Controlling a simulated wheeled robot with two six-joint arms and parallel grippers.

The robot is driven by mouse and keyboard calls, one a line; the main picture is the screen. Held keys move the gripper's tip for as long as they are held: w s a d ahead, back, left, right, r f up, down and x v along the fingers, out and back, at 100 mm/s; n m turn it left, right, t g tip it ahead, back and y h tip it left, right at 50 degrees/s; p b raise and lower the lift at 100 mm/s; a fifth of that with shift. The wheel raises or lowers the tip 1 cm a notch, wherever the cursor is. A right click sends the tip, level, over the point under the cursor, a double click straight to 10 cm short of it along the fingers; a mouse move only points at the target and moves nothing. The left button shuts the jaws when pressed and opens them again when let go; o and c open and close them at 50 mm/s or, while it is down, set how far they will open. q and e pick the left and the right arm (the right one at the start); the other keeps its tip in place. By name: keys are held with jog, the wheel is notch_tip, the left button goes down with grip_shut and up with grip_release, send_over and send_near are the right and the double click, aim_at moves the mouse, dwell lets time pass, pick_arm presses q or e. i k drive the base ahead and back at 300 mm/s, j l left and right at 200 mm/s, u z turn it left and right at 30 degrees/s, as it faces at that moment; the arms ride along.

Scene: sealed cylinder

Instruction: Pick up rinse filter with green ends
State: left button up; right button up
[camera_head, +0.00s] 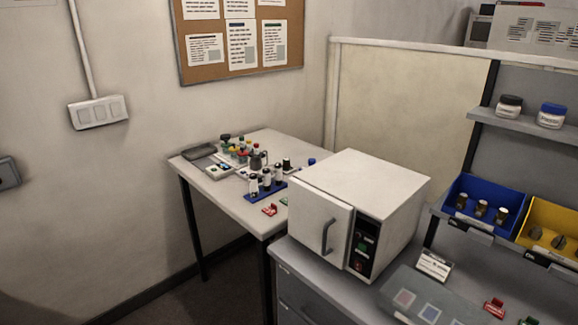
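I cannot make out for certain a rinse filter with green ends. A small green item (284,201) lies at the front right of the far table, partly hidden by the white oven-like box. Another green item (528,321) shows at the bottom edge on the near counter, cut off by the frame. Dark cylinders with light bands (481,209) stand in the blue bin (462,188); no green shows on them. Neither of my grippers is in view.
The white box (372,193) with its door shut stands on the counter. The far table (240,214) holds a blue rack (264,191) of vials, a grey tray (208,166) and red clips (269,210). A yellow bin (555,216) is at right. Floor shows below the far table.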

aim_at(287, 161)
jog(key=i+l, duration=0.1)
jog(key=i, duration=0.35)
jog(key=i+l, duration=0.1)
jog(key=i, duration=0.35)
